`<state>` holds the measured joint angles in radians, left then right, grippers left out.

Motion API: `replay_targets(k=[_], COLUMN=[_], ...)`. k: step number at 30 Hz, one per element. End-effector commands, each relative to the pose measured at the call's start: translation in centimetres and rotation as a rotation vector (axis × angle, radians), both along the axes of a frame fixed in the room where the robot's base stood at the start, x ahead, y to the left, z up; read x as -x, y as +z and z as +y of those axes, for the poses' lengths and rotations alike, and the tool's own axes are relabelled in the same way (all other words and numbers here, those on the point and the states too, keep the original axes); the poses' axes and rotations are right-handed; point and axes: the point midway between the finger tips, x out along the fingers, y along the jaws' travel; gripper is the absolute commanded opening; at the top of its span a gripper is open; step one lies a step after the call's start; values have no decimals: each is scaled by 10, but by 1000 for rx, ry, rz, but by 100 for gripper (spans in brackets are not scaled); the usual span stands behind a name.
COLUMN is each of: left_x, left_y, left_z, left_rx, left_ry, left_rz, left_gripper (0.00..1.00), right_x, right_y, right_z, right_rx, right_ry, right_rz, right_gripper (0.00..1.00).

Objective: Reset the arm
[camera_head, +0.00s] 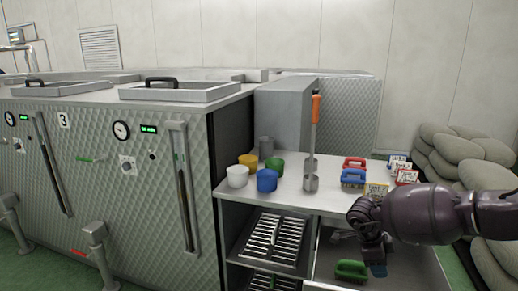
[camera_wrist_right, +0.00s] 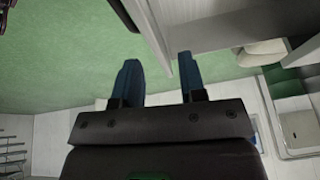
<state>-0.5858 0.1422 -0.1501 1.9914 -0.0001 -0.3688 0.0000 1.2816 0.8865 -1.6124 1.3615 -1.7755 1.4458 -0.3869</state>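My right arm (camera_head: 430,215) reaches in from the right in the head view, in front of the right end of the worktable. Its gripper (camera_head: 378,268) points down, near a green-handled brush (camera_head: 351,270) in the lower bay, and looks apart from it. In the right wrist view the two blue fingers of this gripper (camera_wrist_right: 158,80) stand apart with nothing between them, over green floor. My left arm and gripper are in neither view.
On the worktable (camera_head: 290,190) stand white (camera_head: 237,176), yellow (camera_head: 248,161), blue (camera_head: 267,180) and green (camera_head: 274,167) cups, an orange-handled tool (camera_head: 315,130), and red (camera_head: 354,163) and blue (camera_head: 353,178) brushes. Slatted racks (camera_head: 274,238) sit below. Sacks (camera_head: 465,150) are piled at right.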

Motion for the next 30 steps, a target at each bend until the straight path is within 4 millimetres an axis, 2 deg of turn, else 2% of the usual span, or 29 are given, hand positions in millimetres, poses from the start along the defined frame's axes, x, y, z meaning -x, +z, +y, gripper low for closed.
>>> replay_targets(k=[1,5,6,9,12,15,18,22,26,30], left_x=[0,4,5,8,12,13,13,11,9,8], left_y=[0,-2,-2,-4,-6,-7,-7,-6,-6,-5], left_z=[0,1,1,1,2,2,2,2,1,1], left_rx=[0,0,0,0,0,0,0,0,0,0], left_ry=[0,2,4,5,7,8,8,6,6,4], left_rz=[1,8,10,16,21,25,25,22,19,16], left_gripper=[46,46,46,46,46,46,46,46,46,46], right_x=[-3,0,4,16,31,43,50,50,44,38], right_y=[1,4,6,17,35,60,86,111,122,118], right_z=[33,120,148,213,272,318,346,357,347,321], right_rx=[-125,-471,-580,-852,-1119,-1371,-1596,-1807,-1938,-2006], right_ry=[-9,-76,-108,-211,-357,-551,-791,-1123,-1467,-1836], right_rz=[-30,-74,-74,-59,-13,56,145,264,384,506], right_gripper=[38,38,38,38,38,38,38,38,38,38])
